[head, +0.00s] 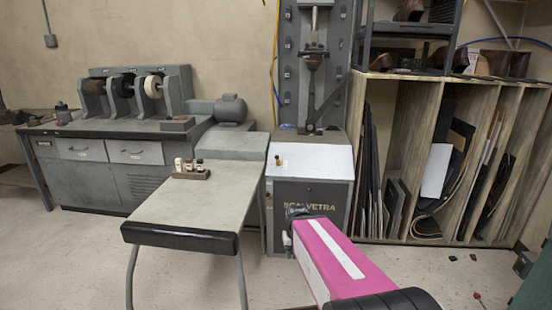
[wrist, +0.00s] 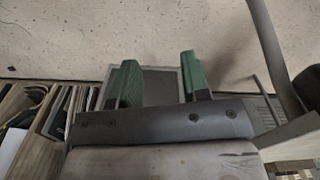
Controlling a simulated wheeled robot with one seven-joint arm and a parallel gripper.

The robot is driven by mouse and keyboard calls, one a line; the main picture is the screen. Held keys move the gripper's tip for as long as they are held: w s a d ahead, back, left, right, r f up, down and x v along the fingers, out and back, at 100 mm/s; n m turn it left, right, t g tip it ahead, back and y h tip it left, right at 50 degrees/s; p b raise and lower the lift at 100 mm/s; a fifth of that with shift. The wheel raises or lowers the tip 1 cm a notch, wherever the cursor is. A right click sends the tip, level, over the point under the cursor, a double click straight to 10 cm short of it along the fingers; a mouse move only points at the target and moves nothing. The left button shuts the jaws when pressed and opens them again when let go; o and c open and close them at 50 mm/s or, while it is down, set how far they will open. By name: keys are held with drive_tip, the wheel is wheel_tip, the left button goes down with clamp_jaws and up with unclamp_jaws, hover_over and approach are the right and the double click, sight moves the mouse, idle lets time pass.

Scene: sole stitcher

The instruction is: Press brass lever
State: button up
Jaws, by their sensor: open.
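The stitching machine (head: 312,205) stands in the middle of the head view, with a dark front panel and a white sloped top. A small brass-coloured piece with a dark part (head: 277,160) sits on the left of that top; it is too small to tell whether it is the brass lever. My gripper (head: 297,212) is in front of the machine's lower front, below the sloped top; its fingers are hard to make out there. In the wrist view my gripper (wrist: 160,80) shows two green fingers wide apart with nothing between them.
A grey table (head: 200,200) with a small rack of bottles (head: 191,168) stands left of my arm. A grinder bench (head: 110,128) is at the back left. A wooden shelf (head: 398,160) with upright sheets stands at right. The floor at front right is mostly clear.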

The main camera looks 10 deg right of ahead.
drive_tip(key=shift+w+d, duration=0.15)
drive_tip(key=shift+d, duration=0.1)
drive_tip(key=shift+w, duration=0.15)
drive_tip(key=c, duration=0.7)
drive_tip(key=w+n+t, duration=0.1)
drive_tip(key=w, duration=0.3)
drive_tip(key=w+f+n+t, duration=0.1)
drive_tip(key=w+t, duration=0.1)
drive_tip(key=w, duration=0.2)
drive_tip(key=w+f+n+t, duration=0.1)
drive_tip(key=w+n+t, duration=0.1)
drive_tip(key=w, duration=0.2)
drive_tip(key=shift+w+a, duration=0.15)
clamp_jaws()
drive_tip(key=w+r+n+t, duration=0.4)
drive_tip(key=w+n+t, duration=0.3)
drive_tip(key=w, duration=0.5)
drive_tip(key=w+r+n+t, duration=0.5)
drive_tip(key=w+n+t, duration=0.3)
drive_tip(key=w+t, duration=0.4)
drive_tip(key=shift+w+r+h, duration=0.2)
drive_tip(key=shift+w+h, duration=0.2)
drive_tip(key=shift+w, duration=0.3)
